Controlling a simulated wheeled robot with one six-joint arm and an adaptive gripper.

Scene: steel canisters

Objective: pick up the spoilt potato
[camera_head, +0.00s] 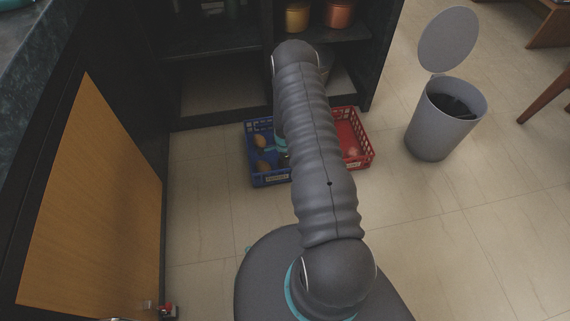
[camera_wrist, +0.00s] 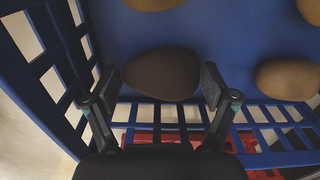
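The dark brown, spoilt-looking potato (camera_wrist: 160,74) lies in the blue crate (camera_wrist: 35,100), near the slotted wall, in the wrist view. My gripper (camera_wrist: 162,82) is open, with one finger on each side of this potato. A narrow gap shows at the left finger; I cannot tell whether the right finger touches. Lighter brown potatoes lie at the right (camera_wrist: 287,79) and along the top edge of the wrist view. In the head view the blue crate (camera_head: 271,181) stands on the floor, and my arm hides the gripper and part of the crate.
A red crate (camera_head: 368,158) stands against the blue one on its right. A grey bin (camera_head: 430,135) with its lid (camera_head: 448,38) raised stands farther right. Dark shelves (camera_head: 215,45) with pots are behind the crates, and a wooden cabinet front (camera_head: 95,210) is at left. Floor at right front is clear.

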